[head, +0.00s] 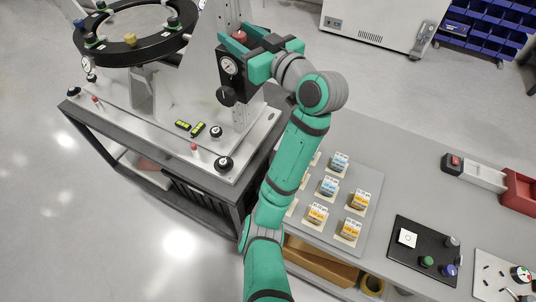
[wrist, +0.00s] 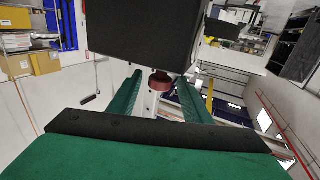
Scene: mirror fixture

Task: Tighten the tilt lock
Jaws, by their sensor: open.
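A red knob (head: 240,36) sits at the top of the black block (head: 232,62) on the upright silver column; no label shows which knob is the tilt lock. In the wrist view the red knob (wrist: 160,81) shows between my two green fingers, under a large dark block that fills the top. My gripper (head: 241,44) is open at the knob, with a finger on each side. In the wrist view my gripper (wrist: 160,90) shows gaps between the fingers and the knob. A black knob (head: 226,96) sticks out below the dial gauge (head: 229,66).
Two yellow-green levels (head: 198,129) lie on the plate. The grey bench (head: 410,170) at right holds labelled boxes (head: 328,187) and a black panel (head: 420,252).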

